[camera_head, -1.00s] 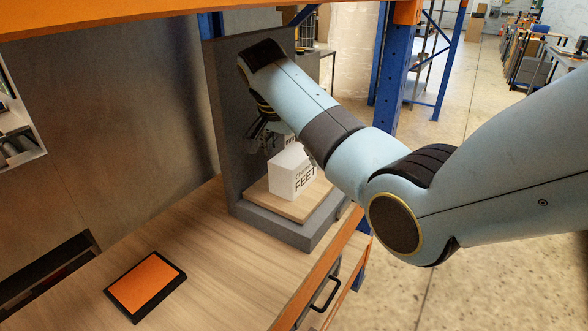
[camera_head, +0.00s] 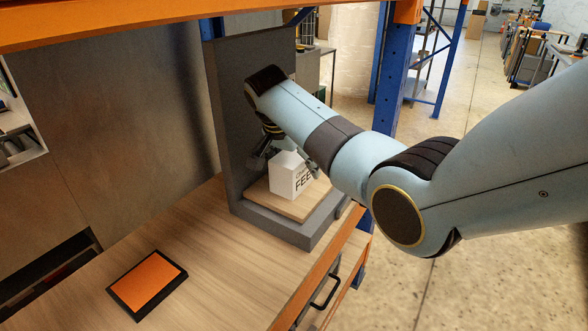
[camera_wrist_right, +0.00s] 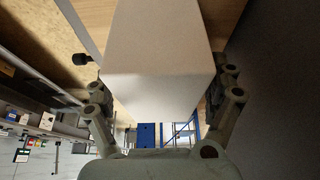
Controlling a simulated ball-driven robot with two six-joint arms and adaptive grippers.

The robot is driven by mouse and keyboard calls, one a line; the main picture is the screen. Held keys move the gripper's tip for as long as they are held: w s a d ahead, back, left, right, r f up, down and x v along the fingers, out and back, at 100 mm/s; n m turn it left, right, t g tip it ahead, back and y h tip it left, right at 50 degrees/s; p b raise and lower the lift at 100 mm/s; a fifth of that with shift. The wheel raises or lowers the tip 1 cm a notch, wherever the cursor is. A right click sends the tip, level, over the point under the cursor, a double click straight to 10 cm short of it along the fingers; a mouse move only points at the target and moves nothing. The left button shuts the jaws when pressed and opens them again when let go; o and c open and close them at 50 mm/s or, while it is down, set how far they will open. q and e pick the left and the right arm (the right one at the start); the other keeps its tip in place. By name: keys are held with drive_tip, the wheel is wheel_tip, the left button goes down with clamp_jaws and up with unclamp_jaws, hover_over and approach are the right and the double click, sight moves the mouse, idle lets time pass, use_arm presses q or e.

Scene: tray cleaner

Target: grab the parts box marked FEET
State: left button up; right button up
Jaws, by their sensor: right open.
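The white parts box (camera_head: 287,177) marked FEET stands on a wooden board (camera_head: 276,203) on the grey stand, in the head view. My right gripper (camera_head: 283,160) is open at the top of the box, with a finger on either side of it; the arm hides part of it. In the right wrist view the box (camera_wrist_right: 160,75) fills the middle between the two spread fingers (camera_wrist_right: 162,95). I cannot tell whether the fingers touch it. My left gripper is not in view.
The grey stand (camera_head: 228,120) has a tall back wall close behind the gripper. An orange pad with a black rim (camera_head: 147,286) lies on the wooden table (camera_head: 215,255), which is otherwise clear in front. A blue post (camera_head: 393,80) rises behind my arm.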

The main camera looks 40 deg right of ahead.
drive_tip(key=shift+c, duration=0.4)
drive_tip(key=c, duration=1.4)
